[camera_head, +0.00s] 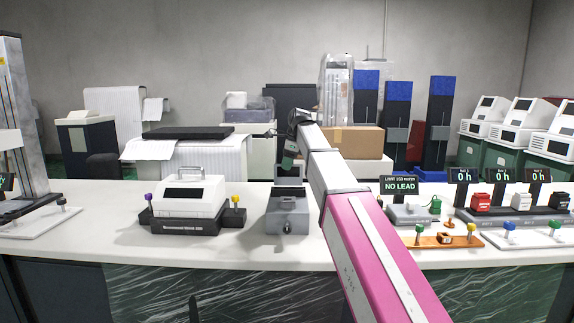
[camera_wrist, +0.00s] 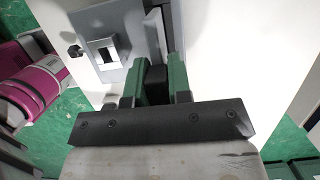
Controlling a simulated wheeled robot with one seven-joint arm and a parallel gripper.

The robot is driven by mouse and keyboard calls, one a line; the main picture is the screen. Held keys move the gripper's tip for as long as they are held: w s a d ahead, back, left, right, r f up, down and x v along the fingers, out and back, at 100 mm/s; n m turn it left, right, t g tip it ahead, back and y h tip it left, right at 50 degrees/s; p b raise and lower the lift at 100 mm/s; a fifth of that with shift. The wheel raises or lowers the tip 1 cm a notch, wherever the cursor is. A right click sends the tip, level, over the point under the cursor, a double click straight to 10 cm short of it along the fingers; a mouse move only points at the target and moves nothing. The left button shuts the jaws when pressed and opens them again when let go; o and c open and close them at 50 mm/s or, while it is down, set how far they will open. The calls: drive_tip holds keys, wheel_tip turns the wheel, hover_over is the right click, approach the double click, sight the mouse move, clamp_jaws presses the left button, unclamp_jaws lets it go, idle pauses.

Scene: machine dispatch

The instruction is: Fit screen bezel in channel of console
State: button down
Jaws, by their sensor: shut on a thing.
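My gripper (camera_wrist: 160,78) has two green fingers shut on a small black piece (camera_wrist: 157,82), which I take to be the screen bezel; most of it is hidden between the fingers. In the head view my gripper (camera_head: 289,161) hangs over the back of a grey unit (camera_head: 288,216) with a front knob, probably the console. In the wrist view the grey unit (camera_wrist: 130,76) shows a pale framed dark opening and a raised strip (camera_wrist: 155,32) by the fingertips. I cannot tell whether the piece touches the unit or sits in its channel.
A white device (camera_head: 188,195) on a black base stands left of the grey unit. On the right are a "NO LEAD" sign (camera_head: 399,186), an orange tray (camera_head: 437,241) and red and white blocks on a stand. The white counter (camera_head: 250,256) is clear in front.

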sight(287, 173)
drive_tip(key=shift+f, duration=2.05)
idle(0.4)
drive_tip(key=c, duration=1)
unclamp_jaws()
drive_tip(key=shift+o, duration=0.2)
drive_tip(key=v, duration=0.9)
drive_tip(key=shift+r, duration=0.25)
drive_tip(key=shift+d+r, duration=0.2)
drive_tip(key=shift+r, duration=0.4)
